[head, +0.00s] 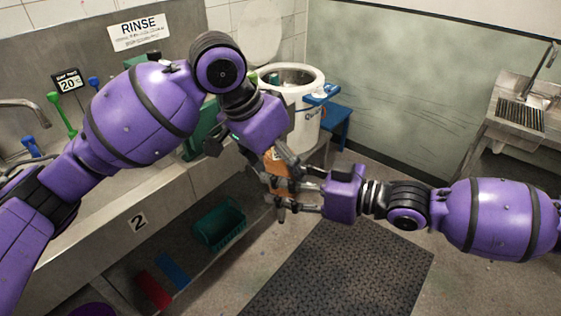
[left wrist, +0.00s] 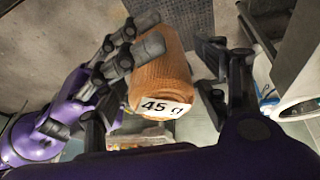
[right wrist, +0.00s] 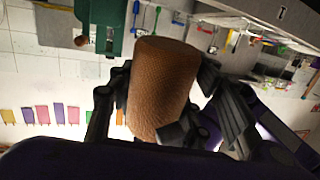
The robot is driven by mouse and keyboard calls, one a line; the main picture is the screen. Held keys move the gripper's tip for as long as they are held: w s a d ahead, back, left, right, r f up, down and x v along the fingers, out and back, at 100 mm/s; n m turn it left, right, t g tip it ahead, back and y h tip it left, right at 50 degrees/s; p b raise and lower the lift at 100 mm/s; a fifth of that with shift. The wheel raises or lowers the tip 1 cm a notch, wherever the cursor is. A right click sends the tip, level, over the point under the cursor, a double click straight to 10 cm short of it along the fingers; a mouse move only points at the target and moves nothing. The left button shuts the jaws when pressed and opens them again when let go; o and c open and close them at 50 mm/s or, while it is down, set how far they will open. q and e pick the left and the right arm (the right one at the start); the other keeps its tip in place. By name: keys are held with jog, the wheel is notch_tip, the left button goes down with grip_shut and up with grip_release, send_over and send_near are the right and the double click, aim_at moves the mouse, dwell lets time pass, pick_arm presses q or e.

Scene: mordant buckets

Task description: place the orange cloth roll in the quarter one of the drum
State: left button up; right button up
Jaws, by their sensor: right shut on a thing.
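The orange cloth roll (head: 274,168) is held off the floor between my two grippers, in front of the drum. In the left wrist view the roll (left wrist: 160,75) bears a white label reading 45. My right gripper (head: 280,198) is shut on the roll, its grey fingers lying across it. My left gripper (head: 277,160) is around the same roll from above, its fingers spread and open. The roll also fills the middle of the right wrist view (right wrist: 162,85). The white drum (head: 307,128) stands behind the grippers; its quarters are hard to make out.
A blue stand (head: 337,122) is beside the drum. A steel sink counter (head: 90,215) runs along the left, with a teal crate (head: 219,228) below. A dark mat (head: 340,270) lies on the floor. A second basin (head: 507,120) is at the right.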

pick_arm(q)
jog(key=c, duration=1.1)
pick_arm(e)
jog(key=o, duration=1.3)
